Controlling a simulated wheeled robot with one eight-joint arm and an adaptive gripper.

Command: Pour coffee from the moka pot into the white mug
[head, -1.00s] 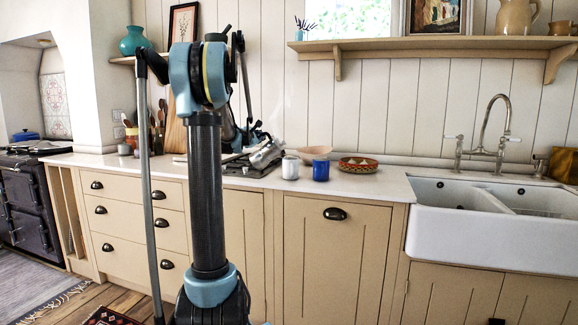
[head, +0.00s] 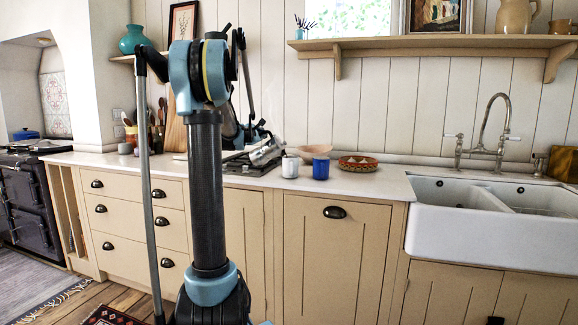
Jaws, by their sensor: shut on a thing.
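The white mug (head: 290,167) stands upright on the counter, left of a blue mug (head: 321,169). The silver moka pot (head: 265,153) is tilted, just up and left of the white mug, with its lower end toward the mug. My gripper (head: 252,138) is shut on the moka pot, mostly hidden behind my arm column. I cannot see any stream of coffee, and the inside of the mug is too small to judge.
A pinkish bowl (head: 315,151) stands behind the mugs, and a patterned woven bowl (head: 358,163) is to their right. A dark hob (head: 247,167) lies under the pot. Clear counter (head: 385,183) runs right to the white sink (head: 480,235).

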